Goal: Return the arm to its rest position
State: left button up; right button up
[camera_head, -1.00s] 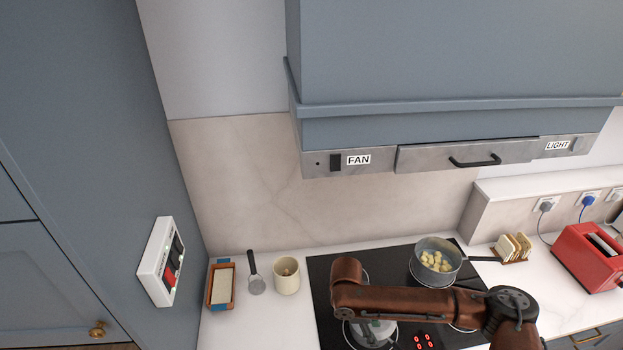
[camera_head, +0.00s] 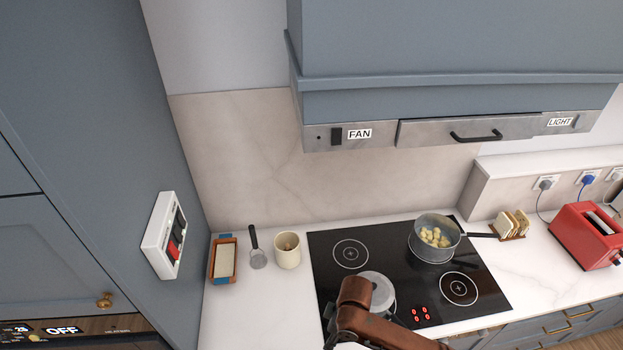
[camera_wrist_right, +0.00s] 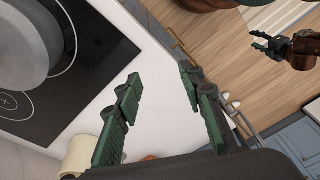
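My brown right arm (camera_head: 365,315) shows at the bottom of the head view, in front of the hob, partly covering a round grey pan or lid on the front left of the hob. Its gripper is out of that view. In the right wrist view my right gripper (camera_wrist_right: 160,72) is open, its two green fingers apart with nothing between them, over the white worktop's front edge. My left gripper (camera_wrist_right: 260,42) shows small at the right of that view, prongs apart and empty, above the wooden floor.
The black hob (camera_head: 335,270) carries a saucepan (camera_head: 434,238) of pale chunks. A cream mug (camera_head: 287,250), strainer (camera_head: 258,258) and butter dish (camera_head: 223,262) stand to its left. The hood (camera_head: 450,95) overhangs.

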jog(key=s+d+f+m+t+h, duration=0.1)
jog(key=s+d+f+m, duration=0.1)
jog(key=s+d+m, duration=0.6)
jog(key=s+d+f+m+t+h, duration=0.1)
jog(key=s+d, duration=0.2)
jog(key=d, duration=0.9)
jog(key=s+d+f+m+t+h, duration=0.1)
jog(key=s+d+f+m+t, duration=0.1)
jog(key=s+d+m, duration=0.6)
notch_tip(320, 180, down, 40)
jog(key=w+n+g+b, duration=0.2)
jog(key=n+b, duration=0.2)
jog(key=b, duration=0.6)
jog(key=s+f+b, duration=0.4)
jog(key=s+f, duration=0.6)
jog(key=f, duration=0.3)
jog(key=s+f+g+b, duration=0.1)
jog(key=s+f+b, duration=0.4)
jog(key=s+f, duration=0.5)
notch_tip(320, 180, down, 4)
jog(key=shift+s+f+y+b, duration=0.25)
jog(key=shift+s+y+b, duration=0.05)
jog(key=shift+s+y, duration=0.1)
